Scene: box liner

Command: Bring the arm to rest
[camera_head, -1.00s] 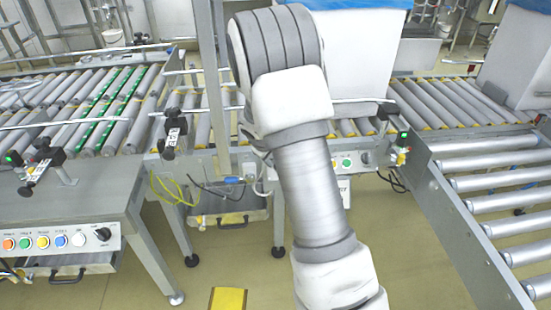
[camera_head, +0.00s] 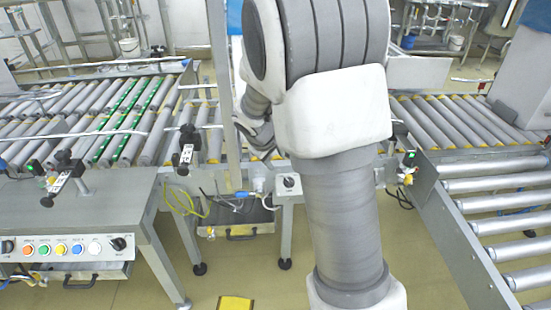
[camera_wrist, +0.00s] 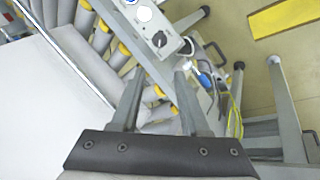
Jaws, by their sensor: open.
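My gripper (camera_wrist: 160,78) shows in the wrist view with its two grey fingers apart and nothing between them. It hangs over the conveyor side and the floor. In the head view the gripper is hidden behind my raised arm, which fills the middle of the picture.
A pale box surface (camera_wrist: 45,100) lies close on the left in the wrist view. Roller conveyors run left (camera_head: 100,120) and right (camera_head: 500,185). A control panel (camera_head: 65,248) stands at the lower left. Open floor (camera_head: 330,250) with a yellow mark (camera_head: 236,303) lies in front.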

